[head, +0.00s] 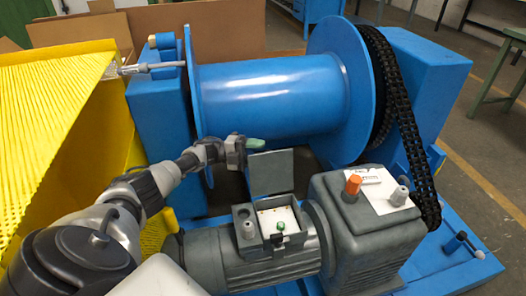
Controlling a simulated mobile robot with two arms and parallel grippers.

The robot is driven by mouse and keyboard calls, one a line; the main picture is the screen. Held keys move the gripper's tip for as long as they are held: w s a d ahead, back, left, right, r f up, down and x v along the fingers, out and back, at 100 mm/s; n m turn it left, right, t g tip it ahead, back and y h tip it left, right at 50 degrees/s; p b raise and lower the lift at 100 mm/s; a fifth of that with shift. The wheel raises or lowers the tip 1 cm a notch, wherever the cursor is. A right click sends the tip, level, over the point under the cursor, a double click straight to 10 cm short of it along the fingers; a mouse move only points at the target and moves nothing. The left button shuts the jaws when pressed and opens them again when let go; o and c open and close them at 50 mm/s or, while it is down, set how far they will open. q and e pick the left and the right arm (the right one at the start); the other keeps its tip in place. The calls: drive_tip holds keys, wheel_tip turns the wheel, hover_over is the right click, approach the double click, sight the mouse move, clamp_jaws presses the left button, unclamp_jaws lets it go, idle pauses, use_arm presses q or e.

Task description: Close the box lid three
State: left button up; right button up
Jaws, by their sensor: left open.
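The box lid (271,172) is a grey plate standing up, open, at the back of the small motor box (246,247). The box is open on top and shows a white inside with a small green part. My left gripper (247,147) is at the upper left corner of the lid and is open. A green piece shows at its tip, over the lid's top edge. I cannot tell whether it touches the lid. My right gripper is not in view.
A large blue drum (275,97) stands close behind the lid. A grey gearbox (365,235) with an orange cap (353,184) is to the right, beside a black chain (400,110). A yellow ribbed structure (55,120) fills the left side.

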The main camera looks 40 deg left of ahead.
sight(265, 156)
use_arm(q)
drive_tip(key=shift+x, duration=0.85)
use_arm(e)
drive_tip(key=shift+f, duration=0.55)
use_arm(q)
clamp_jaws()
drive_tip(key=shift+r, duration=0.1)
drive_tip(key=s+d+m+p, duration=0.1)
drive_tip(key=s+d+r+m+p, duration=0.1)
drive_tip(key=p, duration=0.1)
drive_tip(key=shift+r+m+y+p, duration=0.2)
drive_tip(key=shift+m+y+p, duration=0.1)
drive_tip(key=shift+m+y, duration=0.1)
drive_tip(key=s+d+m+p, duration=0.1)
drive_tip(key=s+d+m+y+p, duration=0.1)
drive_tip(key=d+m+p, duration=0.1)
drive_tip(key=shift+s+d+r+g, duration=0.15)
drive_tip(key=shift+s+d+g, duration=0.1)
drive_tip(key=shift+g, duration=0.15)
drive_tip(key=shift+s+d+m+y, duration=0.25)
drive_tip(key=shift+m+y, duration=0.05)
drive_tip(key=shift+m, duration=0.1)
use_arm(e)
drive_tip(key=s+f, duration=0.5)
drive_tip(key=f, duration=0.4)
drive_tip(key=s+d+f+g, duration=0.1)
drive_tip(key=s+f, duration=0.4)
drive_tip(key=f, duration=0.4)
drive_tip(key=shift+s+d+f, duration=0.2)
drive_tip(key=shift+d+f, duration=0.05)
